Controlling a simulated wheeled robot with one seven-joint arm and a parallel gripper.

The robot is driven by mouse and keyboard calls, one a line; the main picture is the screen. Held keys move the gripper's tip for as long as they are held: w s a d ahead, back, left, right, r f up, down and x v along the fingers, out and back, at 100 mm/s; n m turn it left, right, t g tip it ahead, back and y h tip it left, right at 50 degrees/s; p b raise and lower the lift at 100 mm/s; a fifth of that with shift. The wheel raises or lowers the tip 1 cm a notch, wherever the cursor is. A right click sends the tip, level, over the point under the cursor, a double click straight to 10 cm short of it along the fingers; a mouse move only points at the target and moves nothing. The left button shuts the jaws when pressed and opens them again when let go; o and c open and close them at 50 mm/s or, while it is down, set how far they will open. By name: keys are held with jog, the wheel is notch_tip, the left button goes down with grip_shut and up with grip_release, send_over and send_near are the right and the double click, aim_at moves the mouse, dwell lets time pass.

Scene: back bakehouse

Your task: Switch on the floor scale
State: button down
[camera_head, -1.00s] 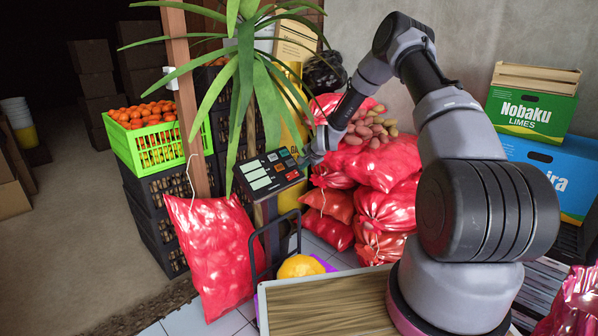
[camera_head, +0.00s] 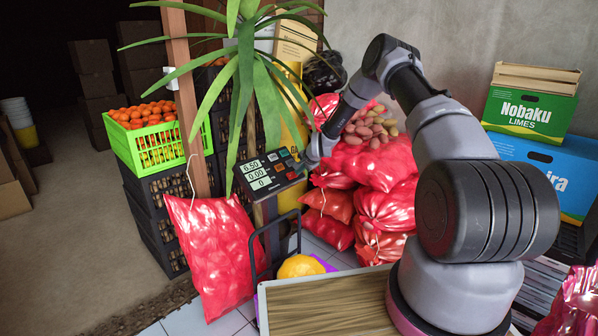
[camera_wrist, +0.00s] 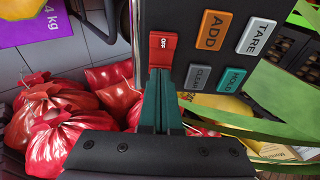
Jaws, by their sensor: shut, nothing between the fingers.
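The floor scale's black head (camera_head: 241,178) stands on a post among the sacks. Its three display windows (camera_head: 257,176) are lit with dark digits, which look like 0.50, 0.00 and 0. In the wrist view its keypad fills the upper right, with a red key (camera_wrist: 164,41) on which the letters OFF can be read. My gripper (camera_wrist: 160,73) is shut and empty, with its green fingertips at the lower edge of the red key. I cannot tell whether they still press it. In the head view my gripper (camera_head: 304,167) is at the right end of the scale head, its tips hardly visible.
Plant leaves (camera_head: 245,80) hang over the scale head. A red mesh sack (camera_head: 215,255) leans below it, and more red sacks (camera_head: 375,165) are piled to the right. A green crate of oranges (camera_head: 150,150) stands at the left. Open floor (camera_head: 70,230) lies farther left.

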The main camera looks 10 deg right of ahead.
jog(key=shift+s+a, duration=0.15)
jog(key=shift+s+a+r, duration=0.15)
jog(key=shift+s+a, duration=0.3)
jog(key=shift+s, duration=0.05)
